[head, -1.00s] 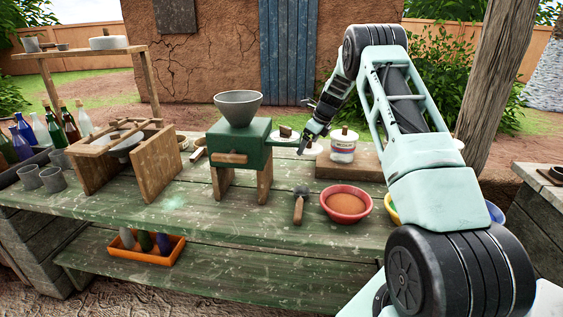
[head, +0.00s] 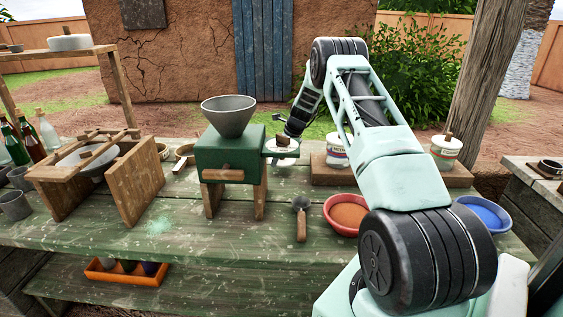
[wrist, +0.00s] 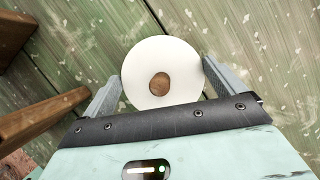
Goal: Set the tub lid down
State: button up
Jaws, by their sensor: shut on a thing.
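The tub lid (wrist: 181,62) is a round white disc with a brown knob in its middle. In the wrist view my gripper (wrist: 162,85) has a grey finger on each side of it and is shut on it. In the head view the lid (head: 291,148) shows white just right of the green mill (head: 222,155), partly hidden by the mill's side handle. My gripper (head: 290,136) is at it there, its fingers hard to make out. Green table planks (wrist: 262,60) lie under the lid; I cannot tell whether it touches them.
A white tub (head: 337,152) on a wooden board (head: 325,174) is partly hidden by my arm. Another lidded tub (head: 445,152) stands farther right. A scoop (head: 301,220) and red bowl (head: 345,215) are near the front. Wooden pieces (wrist: 40,117) lie close left in the wrist view.

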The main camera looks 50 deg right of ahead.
aim_at(282, 160)
jog(key=shift+f, duration=1.6)
jog(key=shift+f, duration=0.15)
jog(key=o, duration=0.7)
jog(key=b+v, duration=0.1)
jog(key=v, duration=1.1)
jog(key=shift+r, duration=0.3)
